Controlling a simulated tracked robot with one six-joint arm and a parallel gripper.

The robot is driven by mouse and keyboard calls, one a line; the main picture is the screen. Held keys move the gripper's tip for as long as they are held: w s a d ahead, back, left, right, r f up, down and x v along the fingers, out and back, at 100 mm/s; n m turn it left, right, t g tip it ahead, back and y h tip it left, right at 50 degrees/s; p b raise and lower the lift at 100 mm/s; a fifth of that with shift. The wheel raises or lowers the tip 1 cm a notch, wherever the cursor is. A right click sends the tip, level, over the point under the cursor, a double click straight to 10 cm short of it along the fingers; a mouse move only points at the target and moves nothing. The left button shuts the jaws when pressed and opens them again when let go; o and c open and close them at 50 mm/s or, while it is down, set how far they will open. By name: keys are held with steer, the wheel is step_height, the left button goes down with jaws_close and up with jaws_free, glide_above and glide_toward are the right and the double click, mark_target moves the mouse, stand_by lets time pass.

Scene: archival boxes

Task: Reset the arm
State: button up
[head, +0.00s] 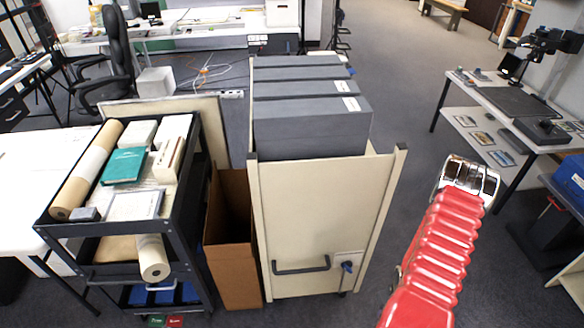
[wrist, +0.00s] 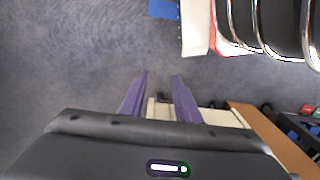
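My arm, red ribbed with a chrome joint, stands raised at the right of the head view, apart from the cart. My gripper (wrist: 159,75) shows in the wrist view. Its two purple fingers are spread apart with nothing between the tips but grey carpet behind them. In the head view the gripper itself is not visible.
A cream cart (head: 315,220) holding grey archival boxes (head: 310,130) stands at the centre. An open brown carton (head: 235,265) and a black trolley (head: 195,245) with books and rolls stand left of it. A side table (head: 470,95) is at right. Carpet is clear behind my arm.

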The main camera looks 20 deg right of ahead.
steer(key=w+a+r+m+g, duration=0.1)
steer(key=w+a+r, duration=0.15)
steer(key=r, duration=0.75)
steer(key=w+a+r, duration=0.2)
steer(key=a+r, duration=0.1)
steer(key=r, duration=0.7)
steer(key=w+a+r+m+g, duration=0.1)
steer(key=w+a+r, duration=0.15)
steer(key=r, duration=0.75)
steer(key=s+a+r+n+t, duration=0.1)
steer(key=a+r+n+t, duration=0.1)
steer(key=a+r, duration=1.1)
steer(key=s+a+r+n+t, duration=0.1)
steer(key=a+r+n+t, duration=0.2)
steer(key=a+r, duration=1)
step_height(320, 180, up, 4)
steer(key=shift+s+r+t, duration=0.15)
steer(key=shift+s+t, duration=0.05)
steer(key=shift+t, duration=1)
